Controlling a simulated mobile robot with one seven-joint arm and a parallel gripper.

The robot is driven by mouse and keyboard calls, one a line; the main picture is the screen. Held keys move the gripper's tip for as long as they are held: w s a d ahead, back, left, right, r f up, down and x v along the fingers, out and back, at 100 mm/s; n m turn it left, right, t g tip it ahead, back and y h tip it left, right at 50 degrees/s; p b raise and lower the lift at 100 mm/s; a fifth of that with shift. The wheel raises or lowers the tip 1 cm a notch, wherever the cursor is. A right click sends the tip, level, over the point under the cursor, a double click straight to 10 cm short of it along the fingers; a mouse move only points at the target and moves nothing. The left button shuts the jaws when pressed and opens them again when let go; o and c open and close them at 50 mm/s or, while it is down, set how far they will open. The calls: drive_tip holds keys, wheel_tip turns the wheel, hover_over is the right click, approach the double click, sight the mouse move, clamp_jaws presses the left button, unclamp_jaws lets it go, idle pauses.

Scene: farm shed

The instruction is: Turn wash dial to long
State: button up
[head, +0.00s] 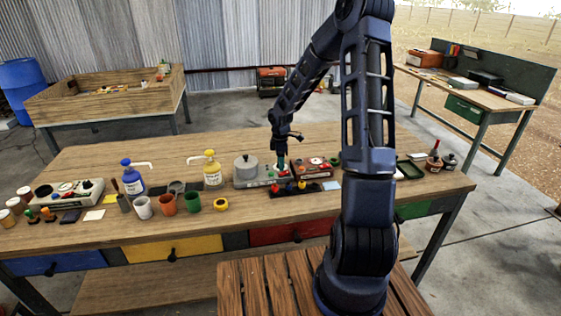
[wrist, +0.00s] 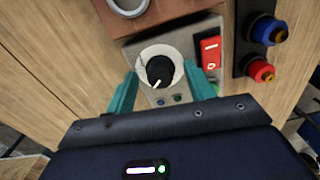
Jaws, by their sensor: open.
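The wash dial (wrist: 159,71) is a black knob with a white pointer line on a round white plate, set in a grey panel (wrist: 190,40). In the wrist view its pointer is towards the bottom, slightly left; no wording is readable. My gripper (wrist: 160,78) is open, with one teal finger on each side of the dial and a gap to the knob on both sides.
A dark board with red (wrist: 261,71) and blue knobs stands close at the right. Pump bottles (head: 211,173) and cups (head: 192,203) stand left on the workbench (head: 330,210).

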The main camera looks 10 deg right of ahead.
drive_tip(key=shift+c, duration=0.2)
drive_tip(key=c, duration=0.9)
drive_tip(key=shift+m, duration=0.3)
drive_tip(key=m, duration=0.3)
drive_tip(key=shift+m, duration=0.3)
drive_tip(key=m, duration=0.3)
drive_tip(key=shift+m, duration=0.3)
drive_tip(key=m, duration=0.4)
drive_tip(key=shift+m, duration=1.5)
